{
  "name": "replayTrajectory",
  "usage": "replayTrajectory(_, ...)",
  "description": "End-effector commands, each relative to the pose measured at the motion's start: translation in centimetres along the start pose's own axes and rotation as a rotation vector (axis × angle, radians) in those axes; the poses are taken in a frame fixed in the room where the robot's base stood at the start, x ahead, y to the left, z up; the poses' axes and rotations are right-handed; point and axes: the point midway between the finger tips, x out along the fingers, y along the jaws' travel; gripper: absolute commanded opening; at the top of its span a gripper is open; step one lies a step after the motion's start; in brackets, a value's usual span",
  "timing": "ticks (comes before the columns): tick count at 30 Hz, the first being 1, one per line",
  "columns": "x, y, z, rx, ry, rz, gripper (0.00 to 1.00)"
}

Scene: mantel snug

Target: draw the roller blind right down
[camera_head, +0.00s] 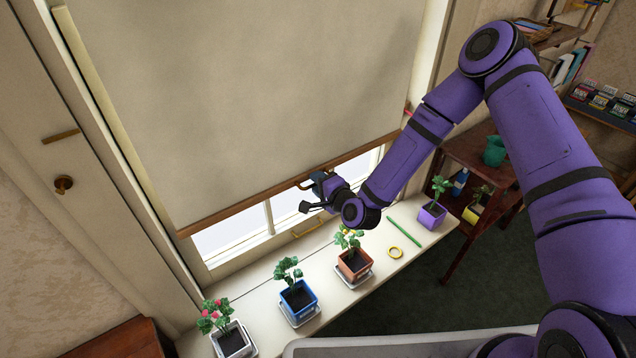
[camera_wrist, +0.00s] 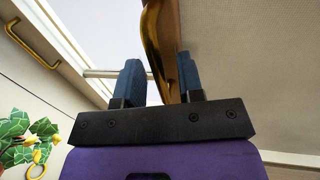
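The beige roller blind (camera_head: 270,90) hangs over most of the window, with a wooden bottom bar (camera_head: 240,203) along its lower edge. Bare glass shows below the bar. A brass pull (camera_head: 302,185) is at the bar; it shows large in the wrist view (camera_wrist: 158,45). My gripper (camera_head: 312,190) is at the pull, just below the bar. In the wrist view my two blue fingers (camera_wrist: 161,82) stand apart with the brass between them. It lies close to the right finger, and a gap shows at the left finger. Whether the right finger touches it is unclear.
The white sill below carries potted plants in a white pot (camera_head: 233,341), a blue pot (camera_head: 298,298), a terracotta pot (camera_head: 354,264) and a purple pot (camera_head: 432,215). A yellow ring (camera_head: 395,253) and green stick (camera_head: 404,231) lie there. A brass window handle (camera_head: 308,229) is below the pull.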

Motion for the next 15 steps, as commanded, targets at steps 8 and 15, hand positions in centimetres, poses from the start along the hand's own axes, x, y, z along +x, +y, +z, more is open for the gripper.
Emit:
replayTrajectory(8, 0.49, 0.00, -0.03, 0.000, 0.000, 0.001, 0.35)
replayTrajectory(15, 0.47, -0.01, -0.04, 0.000, 0.000, 0.000, 0.00)
